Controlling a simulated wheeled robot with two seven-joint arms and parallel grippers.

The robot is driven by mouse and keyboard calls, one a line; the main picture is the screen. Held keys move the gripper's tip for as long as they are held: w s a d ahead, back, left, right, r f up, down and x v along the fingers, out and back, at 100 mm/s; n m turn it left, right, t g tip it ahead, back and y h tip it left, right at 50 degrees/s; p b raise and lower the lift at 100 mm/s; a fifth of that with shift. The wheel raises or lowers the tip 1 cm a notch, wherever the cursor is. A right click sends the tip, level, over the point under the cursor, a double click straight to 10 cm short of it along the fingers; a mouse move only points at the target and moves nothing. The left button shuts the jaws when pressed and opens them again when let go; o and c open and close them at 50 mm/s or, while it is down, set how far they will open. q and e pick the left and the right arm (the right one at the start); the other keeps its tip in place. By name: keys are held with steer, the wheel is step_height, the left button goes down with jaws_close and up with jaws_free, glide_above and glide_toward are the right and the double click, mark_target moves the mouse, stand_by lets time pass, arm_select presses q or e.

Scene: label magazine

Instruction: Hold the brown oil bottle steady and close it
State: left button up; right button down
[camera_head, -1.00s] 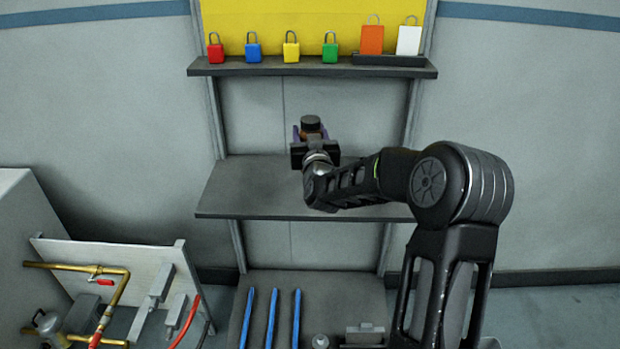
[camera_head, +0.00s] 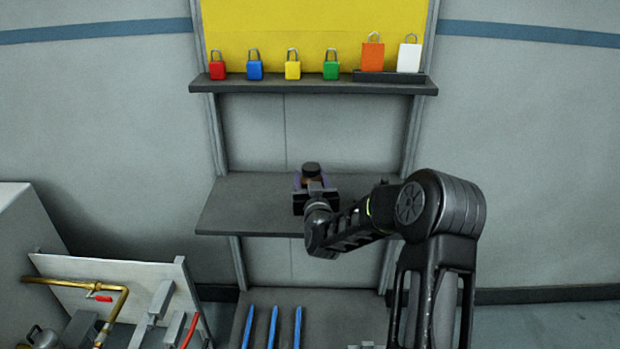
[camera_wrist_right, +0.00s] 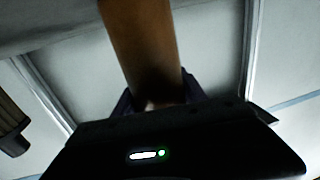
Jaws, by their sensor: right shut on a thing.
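The brown bottle (camera_head: 311,183) is upright in the head view, mostly hidden by my right gripper (camera_head: 313,190), which is shut around it. A dark round top (camera_head: 312,169) shows at its upper end; I cannot tell how firmly it sits. In the right wrist view the brown bottle (camera_wrist_right: 140,45) runs from the top edge down to between the fingers of my right gripper (camera_wrist_right: 158,100). Its base is hidden, so I cannot tell whether it touches the shelf. My left gripper is not identifiable in these views.
The middle shelf (camera_head: 250,205) is bare around the gripper. Below are blue bars (camera_head: 272,325); a pipe panel (camera_head: 70,268) stands at left. A dark ribbed thing (camera_wrist_right: 10,110) at the wrist view's left edge is unclear.

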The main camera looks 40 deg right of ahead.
steer(key=shift+f, duration=0.1)
steer(key=c, duration=0.6)
jaws_free()
steer(key=shift+c, duration=0.2)
steer(key=shift+r, duration=0.25)
steer(key=shift+s+a+f, duration=0.1)
steer(key=shift+s+a, duration=0.05)
steer(key=shift+s, duration=0.05)
steer(key=v, duration=1.1)
steer(key=shift+s+b, duration=0.25)
steer(key=shift+b, duration=0.15)
steer(key=shift+a, duration=0.15)
